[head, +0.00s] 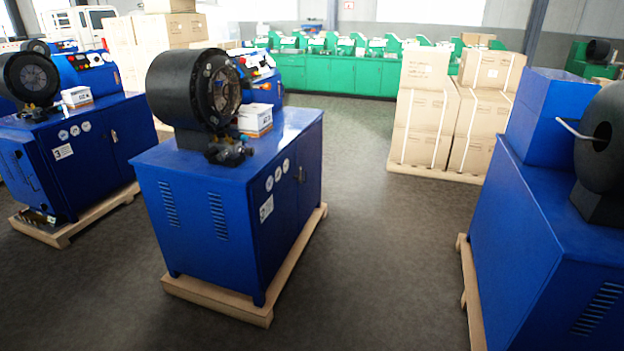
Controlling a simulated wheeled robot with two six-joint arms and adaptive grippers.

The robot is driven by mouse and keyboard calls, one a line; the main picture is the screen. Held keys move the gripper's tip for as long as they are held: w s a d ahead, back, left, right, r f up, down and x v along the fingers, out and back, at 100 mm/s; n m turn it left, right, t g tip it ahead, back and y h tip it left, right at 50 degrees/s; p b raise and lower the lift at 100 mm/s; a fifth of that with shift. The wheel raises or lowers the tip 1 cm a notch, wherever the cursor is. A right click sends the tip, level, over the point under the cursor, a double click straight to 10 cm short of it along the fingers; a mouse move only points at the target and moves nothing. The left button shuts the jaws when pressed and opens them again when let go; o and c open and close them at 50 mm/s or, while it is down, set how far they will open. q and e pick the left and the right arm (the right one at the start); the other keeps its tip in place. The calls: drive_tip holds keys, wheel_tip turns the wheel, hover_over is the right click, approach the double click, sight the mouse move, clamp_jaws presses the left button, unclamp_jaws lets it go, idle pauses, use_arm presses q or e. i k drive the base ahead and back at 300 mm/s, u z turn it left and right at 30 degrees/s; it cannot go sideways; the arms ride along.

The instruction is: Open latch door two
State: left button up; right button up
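A blue crimper cabinet (205,195) stands upright on a wooden pallet left of centre. Its right-hand side has a door (308,185) with a small dark latch handle (300,174), and the door looks shut. A white label (266,208) with a digit too small to read surely and several round gauges sit on that side. A second blue cabinet (95,150) at the left has a label reading 3 (62,152) and a dark handle (114,135); its door also looks shut. Neither of my grippers is in view.
A third blue machine (530,230) stands at the right edge on its own pallet. Stacked cartons (424,115) stand behind, and green machines (335,75) line the back. The grey floor (375,240) between the middle and right machines is clear. The pallet (235,305) juts out below the middle cabinet.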

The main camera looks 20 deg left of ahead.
sight(309, 146)
drive_tip(key=z, duration=0.15)
drive_tip(key=i, duration=4.35)
drive_tip(key=u, duration=1.3)
